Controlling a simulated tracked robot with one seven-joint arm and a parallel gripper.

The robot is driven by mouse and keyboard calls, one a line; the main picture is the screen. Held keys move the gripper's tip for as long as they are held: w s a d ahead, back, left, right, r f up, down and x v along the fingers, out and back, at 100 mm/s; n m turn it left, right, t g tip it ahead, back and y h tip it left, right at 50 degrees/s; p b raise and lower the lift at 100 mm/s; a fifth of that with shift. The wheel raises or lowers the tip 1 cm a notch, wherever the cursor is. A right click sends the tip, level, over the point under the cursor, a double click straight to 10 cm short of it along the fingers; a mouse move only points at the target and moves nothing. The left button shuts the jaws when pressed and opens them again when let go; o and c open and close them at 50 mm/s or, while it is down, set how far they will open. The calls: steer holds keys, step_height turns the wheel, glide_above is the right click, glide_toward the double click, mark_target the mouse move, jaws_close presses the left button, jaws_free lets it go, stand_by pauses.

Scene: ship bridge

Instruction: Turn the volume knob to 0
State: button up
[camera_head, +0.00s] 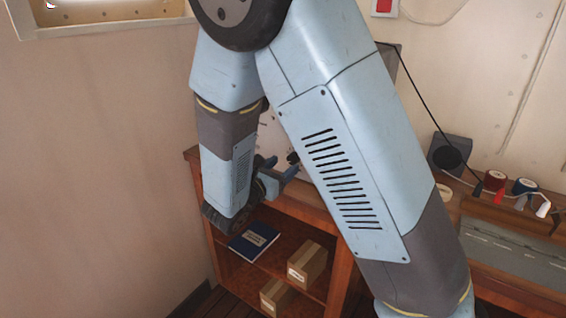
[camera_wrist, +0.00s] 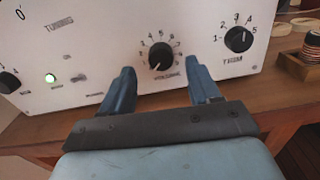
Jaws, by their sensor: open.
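A white control panel (camera_wrist: 110,30) fills the top of the wrist view. It carries a black middle knob (camera_wrist: 161,57) inside a ring of small numbers and a black right knob (camera_wrist: 238,39) with a scale that shows 1 to 5. In the head view my gripper (camera_head: 279,172) is at the panel, which my arm mostly hides.
Another black knob (camera_wrist: 8,82), a lit green lamp (camera_wrist: 50,78) and a small switch (camera_wrist: 78,77) are on the panel's left. The panel stands on a wooden cabinet (camera_head: 340,250) whose shelves hold a blue book (camera_head: 254,242) and cardboard boxes (camera_head: 307,262).

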mark_target(291, 160)
steer(key=shift+x, duration=2)
steer(key=c, duration=1)
